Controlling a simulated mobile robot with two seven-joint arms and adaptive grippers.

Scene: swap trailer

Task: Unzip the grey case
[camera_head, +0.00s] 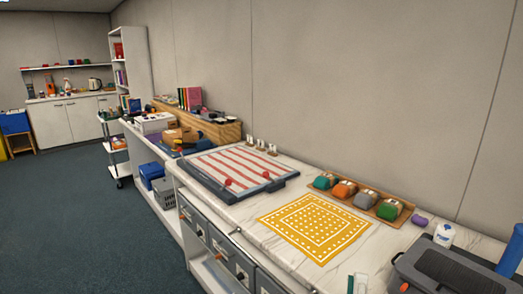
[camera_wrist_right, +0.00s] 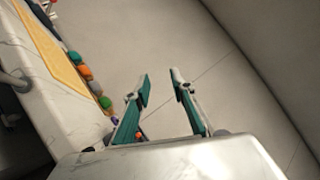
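The grey case (camera_head: 366,199) is a small rounded pouch. It sits in a row on a wooden tray (camera_head: 350,189) against the wall, between an orange case (camera_head: 344,189) and a green case (camera_head: 389,209). Its zip is too small to make out. In the right wrist view the grey case (camera_wrist_right: 95,87) shows small at the left. My left gripper is not in view.
A teal case (camera_head: 325,181) ends the row. A yellow patterned mat (camera_head: 313,227) lies in front of the tray. A purple item (camera_head: 420,221), a white bottle (camera_head: 444,235) and a dark box (camera_head: 445,270) stand to the right. A striped board (camera_head: 233,170) lies left.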

